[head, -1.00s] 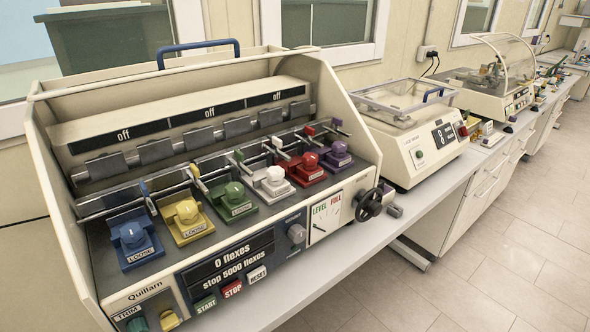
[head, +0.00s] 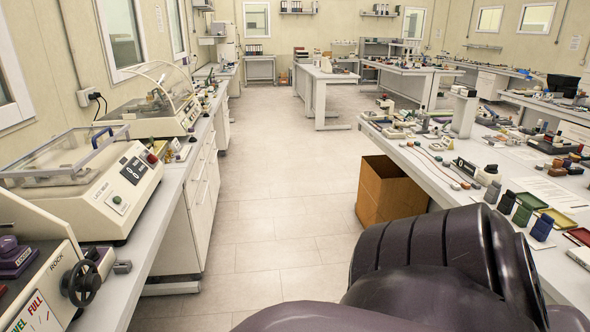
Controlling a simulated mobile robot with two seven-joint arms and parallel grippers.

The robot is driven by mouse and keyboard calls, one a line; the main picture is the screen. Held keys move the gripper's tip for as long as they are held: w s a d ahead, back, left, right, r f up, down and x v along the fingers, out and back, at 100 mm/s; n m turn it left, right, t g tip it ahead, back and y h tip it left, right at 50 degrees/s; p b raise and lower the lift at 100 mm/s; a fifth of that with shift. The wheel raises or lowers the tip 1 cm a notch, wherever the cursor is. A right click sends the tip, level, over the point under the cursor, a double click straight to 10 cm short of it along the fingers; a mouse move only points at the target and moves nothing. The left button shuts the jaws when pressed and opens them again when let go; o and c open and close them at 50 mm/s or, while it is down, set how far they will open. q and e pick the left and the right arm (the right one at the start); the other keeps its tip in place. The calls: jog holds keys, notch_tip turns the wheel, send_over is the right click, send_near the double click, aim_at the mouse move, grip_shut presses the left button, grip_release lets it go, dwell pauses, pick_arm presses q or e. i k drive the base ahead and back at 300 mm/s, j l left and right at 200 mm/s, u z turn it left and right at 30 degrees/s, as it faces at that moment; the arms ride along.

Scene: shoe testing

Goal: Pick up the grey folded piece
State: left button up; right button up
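On the right-hand bench (head: 443,190), a small grey piece (head: 492,192) stands at the left end of a short row of upright pieces. Another small grey block (head: 122,267) lies on the left bench beside the black handwheel. A large dark, ribbed part of my own arm fills the lower right and covers part of the right bench's near side. Neither gripper shows.
The flexing machine (head: 38,255) and a clear-lidded tester (head: 115,190) stand on the left bench. A cardboard box (head: 385,190) stands on the floor against the right bench. Several small tools and trays crowd that bench. The floor aisle (head: 270,190) between the benches is clear.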

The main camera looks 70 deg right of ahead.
aim_at(493, 191)
jog(key=k+z, duration=0.1)
jog(key=z, duration=0.25)
jog(key=k+l+z, duration=0.15)
jog(key=z, duration=0.65)
jog(key=j+z, duration=0.1)
jog(key=z, duration=0.4)
jog(key=i+j+z, duration=0.1)
jog(key=z, duration=0.85)
jog(key=j+z, duration=0.1)
jog(key=z, duration=0.35)
jog(key=j+z, duration=0.1)
jog(key=z, duration=0.4)
jog(key=i+j+z, duration=0.15)
jog(key=i+j, duration=0.2)
jog(key=i+j+z, duration=0.15)
jog(key=i+j, duration=0.2)
jog(key=j, duration=0.2)
jog(key=i+j+z, duration=0.2)
jog(key=j, duration=0.3)
jog(key=i, duration=0.1)
